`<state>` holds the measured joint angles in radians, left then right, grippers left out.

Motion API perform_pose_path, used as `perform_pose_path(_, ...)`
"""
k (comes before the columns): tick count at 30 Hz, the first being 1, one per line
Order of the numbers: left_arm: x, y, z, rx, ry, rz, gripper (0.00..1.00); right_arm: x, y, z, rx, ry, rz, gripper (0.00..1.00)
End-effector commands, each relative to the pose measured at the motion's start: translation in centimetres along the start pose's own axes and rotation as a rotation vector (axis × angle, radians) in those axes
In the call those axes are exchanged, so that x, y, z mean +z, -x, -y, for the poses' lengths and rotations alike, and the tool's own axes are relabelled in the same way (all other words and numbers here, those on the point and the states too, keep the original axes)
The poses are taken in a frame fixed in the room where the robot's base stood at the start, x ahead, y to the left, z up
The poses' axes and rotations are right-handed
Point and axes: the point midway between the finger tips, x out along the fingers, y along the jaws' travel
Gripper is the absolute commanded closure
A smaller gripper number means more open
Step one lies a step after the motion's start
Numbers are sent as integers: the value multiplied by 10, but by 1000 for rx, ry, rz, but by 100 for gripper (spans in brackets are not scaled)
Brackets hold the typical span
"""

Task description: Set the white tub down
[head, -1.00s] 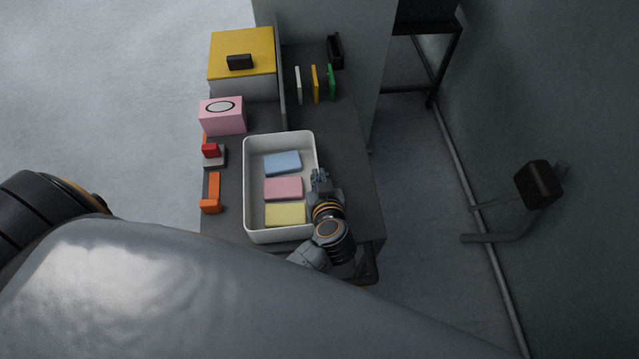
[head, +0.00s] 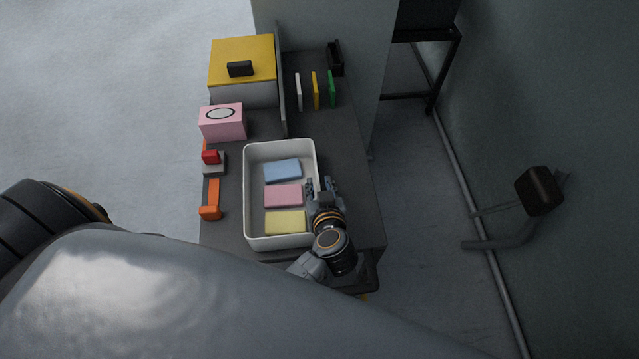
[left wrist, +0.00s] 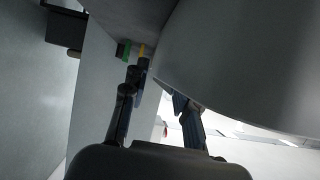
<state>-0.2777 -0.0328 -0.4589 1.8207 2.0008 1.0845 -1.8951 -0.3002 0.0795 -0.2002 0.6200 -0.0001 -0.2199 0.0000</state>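The white tub (head: 248,196) is a rectangular open container, upright on the dark table, with a blue, a pink and a yellow block inside. My left gripper (head: 324,186) is at the tub's right wall, its two fingers spread apart. In the left wrist view the left gripper's fingers (left wrist: 158,112) stand well apart, with the tub's large grey side (left wrist: 250,60) close on the right. Nothing is clearly pinched between them. The tub's underside contact is hidden. My right gripper does not show.
The dark table (head: 345,150) has free room right of and behind the tub. A pink box (head: 222,125), a red-topped piece (head: 211,157) and an orange piece (head: 210,200) stand left. A yellow-lidded box (head: 240,55) and thin upright plates (head: 315,92) are behind.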

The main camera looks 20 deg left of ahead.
Motion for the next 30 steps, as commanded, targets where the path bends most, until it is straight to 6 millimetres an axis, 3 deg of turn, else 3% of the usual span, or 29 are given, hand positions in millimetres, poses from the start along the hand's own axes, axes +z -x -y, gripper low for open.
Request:
perform_pose_path(9,2,67,0,2,4,5,72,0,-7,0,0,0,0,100)
perform_pose_path(15,1,99,0,1,1,2,72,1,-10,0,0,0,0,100)
perform_pose_path(21,0,112,0,-1,1,1,72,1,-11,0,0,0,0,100)
perform_pose_path(30,0,112,0,0,1,1,72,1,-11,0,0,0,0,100)
